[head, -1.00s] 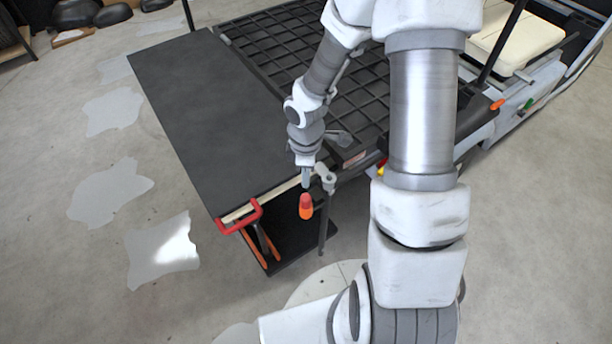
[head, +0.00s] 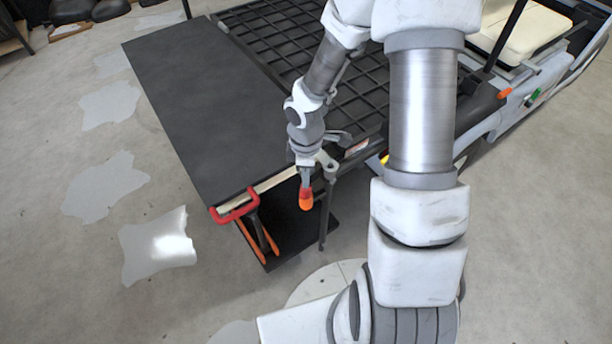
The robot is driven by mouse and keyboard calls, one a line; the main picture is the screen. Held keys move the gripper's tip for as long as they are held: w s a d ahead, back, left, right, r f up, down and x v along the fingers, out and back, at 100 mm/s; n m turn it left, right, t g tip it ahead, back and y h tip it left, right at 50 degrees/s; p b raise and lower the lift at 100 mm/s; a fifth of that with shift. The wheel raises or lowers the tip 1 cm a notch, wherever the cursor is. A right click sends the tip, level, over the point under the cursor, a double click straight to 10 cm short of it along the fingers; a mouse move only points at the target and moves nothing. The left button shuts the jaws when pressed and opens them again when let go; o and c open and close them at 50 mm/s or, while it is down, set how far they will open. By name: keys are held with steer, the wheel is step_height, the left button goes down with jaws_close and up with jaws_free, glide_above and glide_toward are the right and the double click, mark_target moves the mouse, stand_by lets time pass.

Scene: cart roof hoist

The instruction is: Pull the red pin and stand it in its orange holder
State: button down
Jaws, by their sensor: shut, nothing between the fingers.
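A small red piece, which looks like the top of the red pin (head: 305,191), shows just below my gripper. A rounded orange piece (head: 305,204) sits directly under it, and it may be the holder. The two line up upright in front of the grey bracket beside the cart. My gripper (head: 305,178) points down right above the red piece, with its fingers shut and nothing between them. I cannot tell whether the fingertips touch the red piece. The pin's shaft is not visible.
A grey post with a bracket (head: 325,161) stands close to the right of my gripper. A dark flat panel (head: 205,110) and a black grid rack (head: 310,65) lie behind. A red clamp-like handle (head: 236,208) is at the panel's near corner.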

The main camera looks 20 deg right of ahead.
steer(key=shift+f, duration=0.3)
steer(key=shift+r, duration=0.1)
